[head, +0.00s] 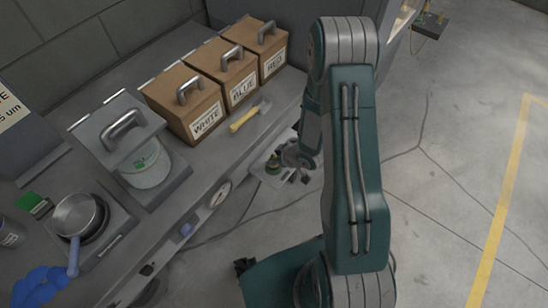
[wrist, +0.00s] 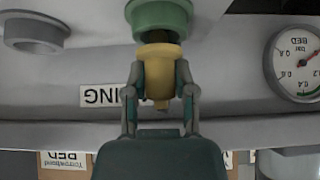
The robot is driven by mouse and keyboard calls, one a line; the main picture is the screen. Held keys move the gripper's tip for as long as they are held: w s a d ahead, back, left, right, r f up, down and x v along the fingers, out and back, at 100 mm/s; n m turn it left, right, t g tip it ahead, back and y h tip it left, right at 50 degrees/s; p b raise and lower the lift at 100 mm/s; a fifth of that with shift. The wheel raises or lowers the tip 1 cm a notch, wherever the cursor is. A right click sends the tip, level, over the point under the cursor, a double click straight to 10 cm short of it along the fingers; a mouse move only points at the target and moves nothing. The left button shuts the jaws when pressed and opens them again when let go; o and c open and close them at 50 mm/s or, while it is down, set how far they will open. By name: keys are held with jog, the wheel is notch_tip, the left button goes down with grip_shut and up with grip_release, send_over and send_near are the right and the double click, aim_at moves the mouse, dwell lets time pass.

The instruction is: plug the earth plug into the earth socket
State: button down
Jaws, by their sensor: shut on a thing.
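In the wrist view my gripper (wrist: 160,78) is shut on a yellow plug (wrist: 160,57), with one finger on each side of it. A green round fitting, seemingly the earth socket (wrist: 160,18), sits directly beyond the plug. The plug's far end meets or overlaps the fitting's edge; I cannot tell how deep it sits. A small green part (head: 272,166) shows on the light panel in the head view, beside the end of my arm. The fingertips and plug are hard to make out there.
A grey round fitting (wrist: 36,32) is at the left and a pressure gauge (wrist: 297,63) at the right in the wrist view. In the head view, brown boxes (head: 186,101), a pan (head: 78,215) and a yellow-handled tool (head: 246,117) are on the bench.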

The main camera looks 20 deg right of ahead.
jog(key=shift+f, duration=0.35)
jog(key=shift+c, duration=1.8)
grip_release()
jog(key=v, duration=1.2)
